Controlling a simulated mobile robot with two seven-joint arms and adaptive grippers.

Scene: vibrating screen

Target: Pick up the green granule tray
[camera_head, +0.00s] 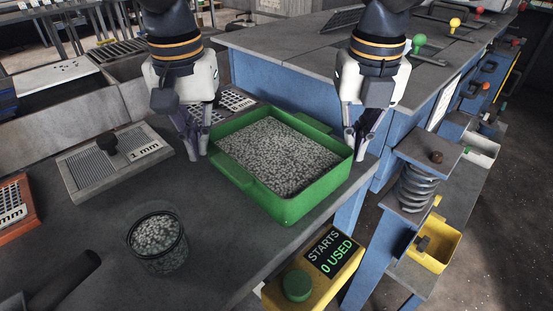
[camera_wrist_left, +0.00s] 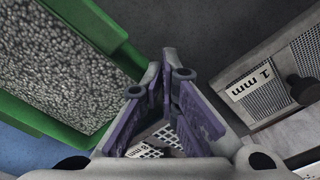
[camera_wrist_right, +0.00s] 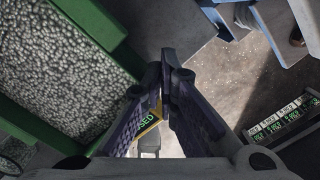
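The green granule tray (camera_head: 287,207), filled with grey granules, sits on the dark bench top near its right edge. It shows at the left of both the left wrist view (camera_wrist_left: 118,35) and the right wrist view (camera_wrist_right: 98,22). My left gripper (camera_head: 198,152) points down just outside the tray's left end. My right gripper (camera_head: 354,156) points down just outside the right end, near a corner. In the wrist views the fingertips of each gripper (camera_wrist_left: 163,70) (camera_wrist_right: 163,65) come together with nothing between them. Neither appears to hold the tray.
A 1 mm screen (camera_head: 85,178) lies left of the tray, and another screen (camera_head: 236,98) lies behind it. A granule jar (camera_head: 157,240) stands in front left. A yellow starts counter box with a green button (camera_head: 297,285) is below right. A blue machine (camera_head: 400,150) stands behind right.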

